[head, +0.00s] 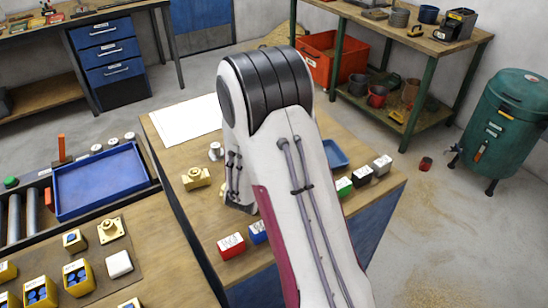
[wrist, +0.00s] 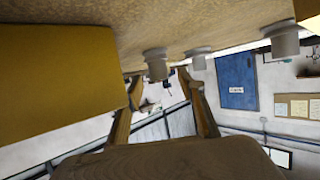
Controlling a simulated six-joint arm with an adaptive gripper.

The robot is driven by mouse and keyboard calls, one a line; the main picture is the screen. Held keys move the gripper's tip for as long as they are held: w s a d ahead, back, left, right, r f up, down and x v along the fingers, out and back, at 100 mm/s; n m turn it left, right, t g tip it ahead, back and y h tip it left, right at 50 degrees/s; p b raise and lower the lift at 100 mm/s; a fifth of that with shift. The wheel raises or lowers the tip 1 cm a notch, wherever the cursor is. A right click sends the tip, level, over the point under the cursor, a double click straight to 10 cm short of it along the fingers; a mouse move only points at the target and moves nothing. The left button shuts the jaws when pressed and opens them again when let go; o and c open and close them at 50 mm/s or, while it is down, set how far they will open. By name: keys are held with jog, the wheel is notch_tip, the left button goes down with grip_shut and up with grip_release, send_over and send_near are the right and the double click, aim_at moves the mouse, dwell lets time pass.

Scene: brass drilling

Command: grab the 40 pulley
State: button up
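A small grey metal piece, possibly a pulley (head: 215,151), stands on the wooden table left of my arm in the head view. In the wrist view, which looks upside down, several grey stepped cylinders stand on a wooden surface: a near one (wrist: 156,65), one behind it (wrist: 199,62) and one at the right (wrist: 285,42). I cannot read a 40 on any of them. My gripper (wrist: 161,77) is open, its two brown fingers apart, with the near cylinder's end appearing by the gap. Contact cannot be told. My arm hides the gripper in the head view.
A yellow block (wrist: 60,85) looms close at the left of the wrist view. A brass part (head: 196,178), a red box (head: 231,246) and a green box (head: 344,187) stand on the table. A blue tray (head: 100,182) lies left. White paper (head: 186,118) covers the back.

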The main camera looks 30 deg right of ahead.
jog(key=shift+w+d+f, duration=0.1)
jog(key=shift+w+d, duration=0.05)
dwell(0.4)
grip_shut()
jog(key=shift+r, duration=0.2)
notch_tip(320, 180, up, 10)
jog(key=shift+f, duration=0.15)
dwell(0.8)
dwell(0.4)
